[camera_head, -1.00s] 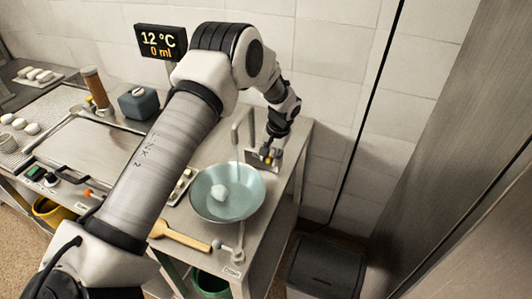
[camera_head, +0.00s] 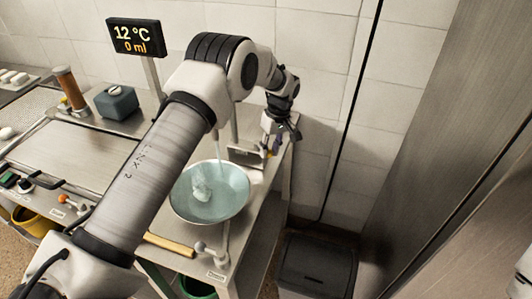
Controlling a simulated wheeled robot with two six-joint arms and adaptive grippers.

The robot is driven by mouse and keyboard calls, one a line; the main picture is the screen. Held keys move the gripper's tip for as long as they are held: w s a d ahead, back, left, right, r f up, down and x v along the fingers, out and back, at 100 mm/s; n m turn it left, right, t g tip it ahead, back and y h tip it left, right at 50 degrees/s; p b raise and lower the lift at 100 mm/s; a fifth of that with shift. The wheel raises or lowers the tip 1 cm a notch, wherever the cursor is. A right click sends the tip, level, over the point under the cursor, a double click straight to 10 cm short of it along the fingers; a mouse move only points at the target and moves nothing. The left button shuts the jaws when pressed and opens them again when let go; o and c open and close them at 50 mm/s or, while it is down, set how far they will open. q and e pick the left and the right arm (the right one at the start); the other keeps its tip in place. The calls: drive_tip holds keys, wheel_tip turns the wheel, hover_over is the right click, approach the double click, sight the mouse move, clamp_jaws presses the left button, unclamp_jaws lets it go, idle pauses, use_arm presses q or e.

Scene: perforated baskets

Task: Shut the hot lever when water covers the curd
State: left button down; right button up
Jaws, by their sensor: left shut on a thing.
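A wide pale-blue bowl (camera_head: 230,208) stands on the steel counter, with a white lump of curd (camera_head: 201,190) towards its left side. A thin stream of water (camera_head: 219,160) falls into the bowl; I cannot tell how deep the water is. My left arm reaches over from the left. Its gripper (camera_head: 275,138) is shut on a small lever at the tap plate (camera_head: 246,157) behind the bowl. The fingers hide most of the lever, and its hot or cold mark cannot be read. A display (camera_head: 134,37) reads 12 °C and 0 ml. My right gripper is out of view.
A wooden handle (camera_head: 170,244) and a white-knobbed lever (camera_head: 201,247) are at the counter's front edge. A teal box (camera_head: 116,102) and a brown cylinder (camera_head: 71,88) stand at the back left. A dark bin (camera_head: 318,266) is on the floor at right.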

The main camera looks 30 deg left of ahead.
use_arm(q)
drive_tip(key=shift+w+f+n+h+b, duration=0.15)
drive_tip(key=shift+w+n, duration=0.3)
drive_tip(key=shift+n, duration=0.6)
drive_tip(key=shift+w+f+n+h+b, duration=0.1)
drive_tip(key=shift+w+n+h+b, duration=0.25)
drive_tip(key=shift+n, duration=0.75)
drive_tip(key=shift+w+f+n+b, duration=0.15)
drive_tip(key=shift+w+n, duration=0.4)
drive_tip(key=shift+n, duration=0.5)
drive_tip(key=shift+r, duration=0.15)
drive_tip(key=c, duration=0.9)
unclamp_jaws()
drive_tip(key=shift+a, duration=0.15)
drive_tip(key=shift+o, duration=0.2)
wheel_tip(320, 180, up, 12)
drive_tip(key=w, duration=0.2)
drive_tip(key=shift+w+a+f, duration=0.25)
drive_tip(key=shift+w, duration=0.1)
